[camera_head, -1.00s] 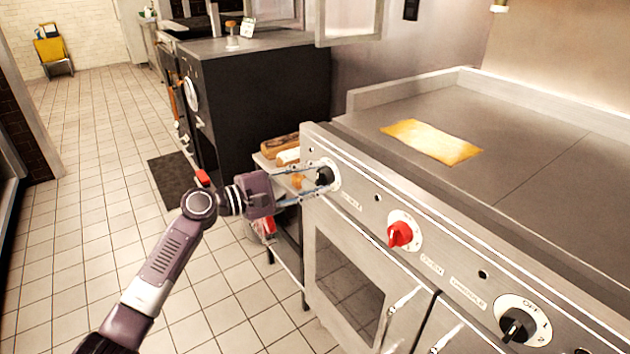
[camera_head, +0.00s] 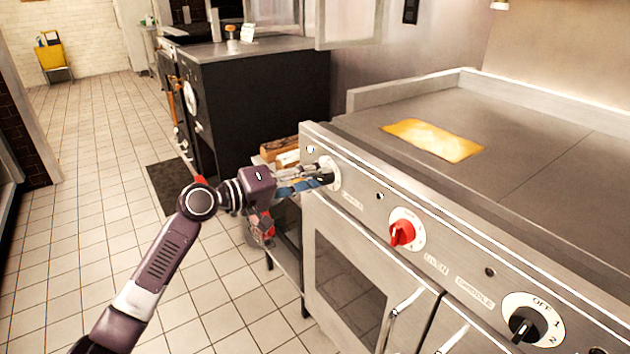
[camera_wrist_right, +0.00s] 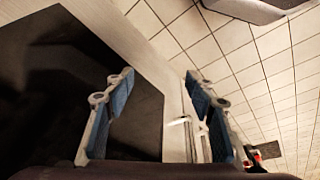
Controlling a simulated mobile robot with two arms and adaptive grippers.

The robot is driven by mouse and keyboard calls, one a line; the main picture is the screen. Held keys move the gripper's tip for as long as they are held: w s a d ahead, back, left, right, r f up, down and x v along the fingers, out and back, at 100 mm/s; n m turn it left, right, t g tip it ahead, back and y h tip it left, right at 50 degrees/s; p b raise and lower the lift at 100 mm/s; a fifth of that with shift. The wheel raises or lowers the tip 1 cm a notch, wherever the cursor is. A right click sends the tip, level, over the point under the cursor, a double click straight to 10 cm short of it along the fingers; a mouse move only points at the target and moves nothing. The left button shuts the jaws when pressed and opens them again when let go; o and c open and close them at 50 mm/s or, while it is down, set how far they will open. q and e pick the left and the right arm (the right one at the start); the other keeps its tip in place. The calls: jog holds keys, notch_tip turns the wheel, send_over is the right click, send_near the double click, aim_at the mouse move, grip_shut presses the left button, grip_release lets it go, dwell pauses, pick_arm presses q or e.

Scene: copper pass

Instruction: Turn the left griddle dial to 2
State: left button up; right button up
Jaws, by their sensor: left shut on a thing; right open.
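The left griddle dial (camera_head: 332,173) is a dark knob on a white round plate at the left end of the stove's front panel in the head view. My left gripper (camera_head: 322,176) is shut on its knob, and the fingers hide most of the knob and its markings. I cannot read which number it points to. My right gripper (camera_wrist_right: 162,100) is open and empty in the right wrist view, with its two blue-padded fingers apart. The right gripper does not show in the head view.
The griddle top (camera_head: 540,150) carries a flat yellow sheet (camera_head: 433,140). A red oven knob (camera_head: 402,232) and a black numbered dial (camera_head: 525,325) sit further right on the panel. Oven door handles (camera_head: 404,306) stick out below. The tiled floor (camera_head: 90,200) is open at left.

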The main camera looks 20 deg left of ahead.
pick_arm(q)
jog(key=m, duration=0.2)
jog(key=m+b, duration=0.1)
jog(key=m, duration=0.1)
jog(key=shift+s+d+f+y, duration=0.1)
jog(key=shift+f+y, duration=0.05)
jog(key=shift+y, duration=0.15)
jog(key=shift+m+b, duration=0.4)
jog(key=shift+m, duration=0.3)
pick_arm(e)
jog(key=shift+w+a+f+t, duration=0.15)
jog(key=shift+w+t, duration=0.1)
jog(key=shift+w, duration=0.35)
jog(key=shift+w+a+f+t, duration=0.1)
jog(key=shift+w+a+t, duration=0.15)
jog(key=shift+w, duration=0.3)
jog(key=shift+w+a+f+t, duration=0.1)
jog(key=shift+w+t, duration=0.2)
jog(key=shift+w, duration=0.3)
pick_arm(q)
jog(key=o, duration=1.2)
jog(key=v, duration=1.2)
jog(key=shift+s+d+f, duration=0.1)
jog(key=shift+s, duration=0.05)
